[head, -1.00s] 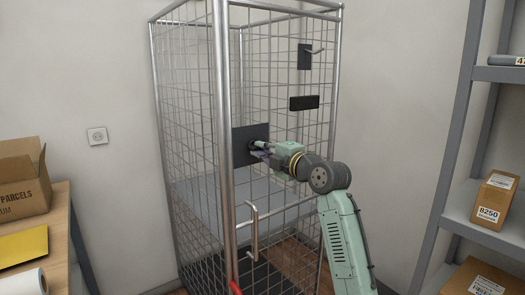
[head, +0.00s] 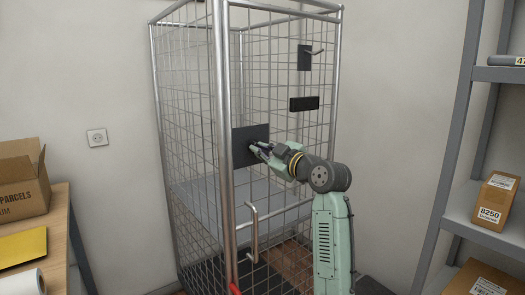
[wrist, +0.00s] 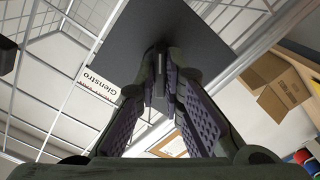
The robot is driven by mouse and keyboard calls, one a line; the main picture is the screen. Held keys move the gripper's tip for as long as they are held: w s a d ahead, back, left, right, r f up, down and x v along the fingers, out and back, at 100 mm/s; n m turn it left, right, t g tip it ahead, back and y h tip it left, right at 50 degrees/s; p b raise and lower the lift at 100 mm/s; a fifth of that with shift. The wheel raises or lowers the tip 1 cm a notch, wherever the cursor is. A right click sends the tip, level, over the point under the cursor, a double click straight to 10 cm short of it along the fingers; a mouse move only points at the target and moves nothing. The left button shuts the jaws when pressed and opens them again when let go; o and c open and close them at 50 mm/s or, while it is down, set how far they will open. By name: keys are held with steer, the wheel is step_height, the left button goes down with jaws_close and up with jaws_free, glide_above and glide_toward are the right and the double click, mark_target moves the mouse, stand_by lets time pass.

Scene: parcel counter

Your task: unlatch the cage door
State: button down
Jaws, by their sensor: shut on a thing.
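The cage door (head: 285,180) is wire mesh in a steel tube frame and looks shut. A dark square latch plate (head: 240,155) sits on its left side; the plate fills the top of the wrist view (wrist: 185,30). My gripper (head: 256,148) is at the plate's face. In the wrist view its fingers (wrist: 160,58) are closed around a small grey latch piece (wrist: 159,88) in front of the plate. The fingers hide most of this piece, so its turn is hard to tell.
A vertical steel pull handle (head: 254,232) is below the plate, with a red part (head: 235,288) under it. A black plate (head: 304,103) and a hook (head: 312,52) are higher up. Shelves (head: 455,150) stand right; a table with a cardboard box (head: 22,185) stands left.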

steer(key=shift+m+p, duration=0.8)
steer(key=shift+m, duration=3)
steer(key=c, duration=1.7)
jaws_free()
steer(key=v, duration=1.2)
